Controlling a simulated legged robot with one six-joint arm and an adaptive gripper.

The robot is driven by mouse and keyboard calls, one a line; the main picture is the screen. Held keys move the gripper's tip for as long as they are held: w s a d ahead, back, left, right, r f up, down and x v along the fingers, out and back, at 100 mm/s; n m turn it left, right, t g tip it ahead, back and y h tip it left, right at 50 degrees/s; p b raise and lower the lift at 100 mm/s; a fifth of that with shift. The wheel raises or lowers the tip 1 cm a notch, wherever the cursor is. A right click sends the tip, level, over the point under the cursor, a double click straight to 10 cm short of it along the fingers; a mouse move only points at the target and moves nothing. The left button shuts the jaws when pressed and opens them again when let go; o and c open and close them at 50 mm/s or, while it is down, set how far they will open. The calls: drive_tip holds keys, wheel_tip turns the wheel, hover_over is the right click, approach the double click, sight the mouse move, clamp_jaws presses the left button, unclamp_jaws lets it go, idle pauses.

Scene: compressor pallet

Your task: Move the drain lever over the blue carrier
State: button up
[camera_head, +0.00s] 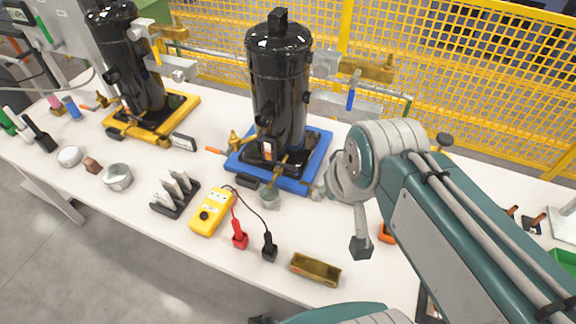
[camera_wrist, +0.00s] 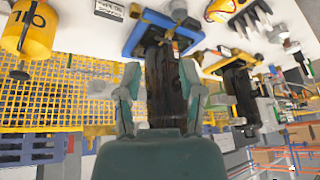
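A tall black compressor (camera_head: 279,85) stands upright on the blue carrier (camera_head: 242,170) near the middle of the bench. Low on its left is a brass valve (camera_head: 236,141) with a thin orange lever (camera_head: 214,150), which looks like the drain lever. It sticks out to the left past the carrier. In the wrist view, which is upside down, the blue carrier (camera_wrist: 133,38) is at the top and the black compressor (camera_wrist: 160,80) shows between my fingers. My gripper (camera_wrist: 160,78) is open and empty. In the head view it is at the carrier's right, partly hidden by my wrist.
Another black compressor (camera_head: 136,65) stands on a yellow carrier (camera_head: 184,104) at the left. A yellow multimeter (camera_head: 211,211) with red and black leads, a slotted black holder (camera_head: 176,196) and a brass tray (camera_head: 316,269) lie in front. A yellow mesh fence (camera_head: 445,75) stands behind.

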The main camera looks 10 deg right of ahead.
drive_tip(key=w+a+f+m+g+y, duration=0.4)
drive_tip(key=w+f+m+g+y, duration=0.1)
drive_tip(key=w+f+m, duration=0.15)
drive_tip(key=m+t+y, duration=0.9)
drive_tip(key=m+t, duration=0.2)
drive_tip(key=m, duration=0.9)
approach(290, 166)
drive_tip(key=x, duration=1)
drive_tip(key=shift+w+f, duration=0.1)
drive_tip(key=shift+f, duration=0.3)
drive_tip(key=shift+c, duration=0.3)
clamp_jaws()
